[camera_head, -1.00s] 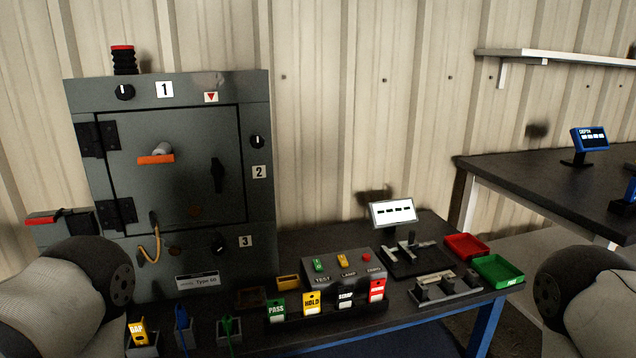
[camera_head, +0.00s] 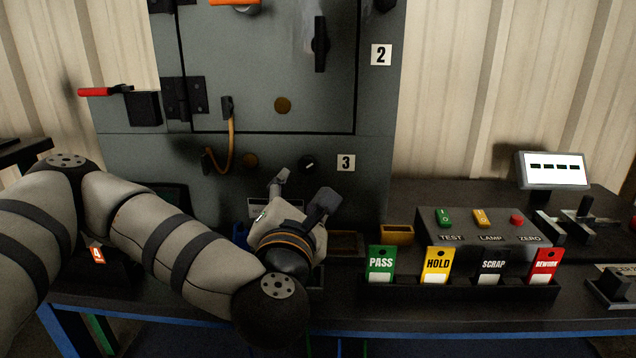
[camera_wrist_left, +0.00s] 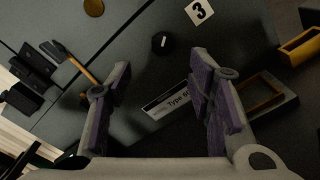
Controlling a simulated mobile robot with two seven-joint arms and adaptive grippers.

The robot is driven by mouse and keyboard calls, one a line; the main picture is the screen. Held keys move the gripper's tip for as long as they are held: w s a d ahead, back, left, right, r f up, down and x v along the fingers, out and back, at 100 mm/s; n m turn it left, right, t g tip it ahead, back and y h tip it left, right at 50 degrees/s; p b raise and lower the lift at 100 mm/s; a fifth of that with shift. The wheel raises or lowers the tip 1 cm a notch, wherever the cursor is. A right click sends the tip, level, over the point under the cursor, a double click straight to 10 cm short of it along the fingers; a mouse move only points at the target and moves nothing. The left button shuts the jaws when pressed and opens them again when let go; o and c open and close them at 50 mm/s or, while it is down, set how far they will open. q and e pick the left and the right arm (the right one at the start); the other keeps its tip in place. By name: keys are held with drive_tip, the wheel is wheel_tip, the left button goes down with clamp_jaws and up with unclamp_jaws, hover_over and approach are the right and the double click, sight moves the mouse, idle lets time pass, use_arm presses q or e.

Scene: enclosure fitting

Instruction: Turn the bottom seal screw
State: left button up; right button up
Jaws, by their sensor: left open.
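The bottom seal screw, a small round black knob (camera_head: 308,163) with a white mark, sits on the grey enclosure's lower front (camera_head: 128,150), left of label 3 (camera_head: 346,162). It also shows in the left wrist view (camera_wrist_left: 162,43), beyond and between the fingertips. My left gripper (camera_head: 301,190) is open and empty, just below the knob in the head view. Its two purple-padded fingers are spread wide in the left wrist view (camera_wrist_left: 160,82). No contact with the knob shows. My right gripper is out of view.
A brown cable (camera_head: 231,145) loops left of the knob. A name plate (camera_wrist_left: 166,101) lies below it. A yellow bin (camera_head: 397,234), tag rack (camera_head: 440,292) and button box (camera_head: 480,232) stand on the bench to the right.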

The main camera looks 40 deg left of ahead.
sight(307, 167)
use_arm(q)
drive_tip(key=b+x, duration=0.2)
drive_tip(key=x, duration=0.8)
drive_tip(key=shift+w+a+f, duration=0.15)
drive_tip(key=shift+w, duration=0.2)
clamp_jaws()
